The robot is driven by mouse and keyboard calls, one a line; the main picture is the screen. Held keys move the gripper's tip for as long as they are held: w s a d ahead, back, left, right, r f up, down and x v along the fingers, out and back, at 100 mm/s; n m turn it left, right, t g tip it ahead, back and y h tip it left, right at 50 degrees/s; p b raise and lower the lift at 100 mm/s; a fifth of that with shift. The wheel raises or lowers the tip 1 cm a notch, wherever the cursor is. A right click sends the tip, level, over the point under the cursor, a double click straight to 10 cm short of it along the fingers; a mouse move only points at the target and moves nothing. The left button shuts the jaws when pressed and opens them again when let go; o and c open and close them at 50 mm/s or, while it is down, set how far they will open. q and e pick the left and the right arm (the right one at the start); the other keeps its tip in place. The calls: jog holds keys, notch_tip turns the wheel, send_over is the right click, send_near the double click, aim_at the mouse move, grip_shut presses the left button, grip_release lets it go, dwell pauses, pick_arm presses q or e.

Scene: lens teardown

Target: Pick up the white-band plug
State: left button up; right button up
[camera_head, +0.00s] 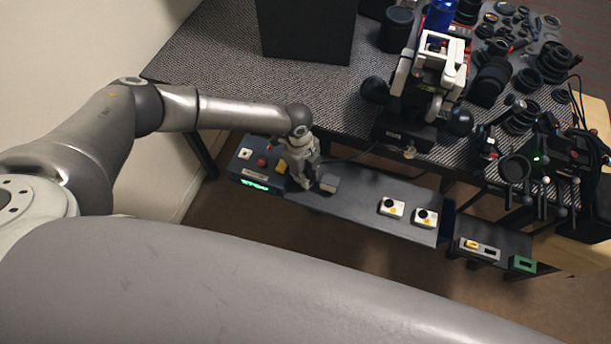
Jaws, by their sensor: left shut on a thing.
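My left gripper (312,186) reaches down over the long dark shelf from the left. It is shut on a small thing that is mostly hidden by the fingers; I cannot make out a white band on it. A small grey block (328,183) sits on the shelf right beside the fingertips. Two white blocks with dark round tops and yellow marks, the left one (391,208) and the right one (425,217), stand further right on the shelf. I cannot tell whether either is a plug. My right gripper is not in view.
The dark shelf (362,204) has free room between the gripper and the white blocks. A control box (252,168) with a red button is at its left end. A white-framed holder (478,249) and a green-framed one (523,264) are at the right. Lens parts crowd the patterned table (225,60).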

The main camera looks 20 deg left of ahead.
aim_at(307, 177)
pick_arm(q)
jog(key=shift+r, duration=0.55)
notch_tip(307, 177, up, 2)
jog(key=shift+r, duration=0.15)
jog(key=s+r, duration=0.9)
jog(key=s, duration=0.5)
jog(key=shift+a+r, duration=0.3)
jog(key=shift+a, duration=0.15)
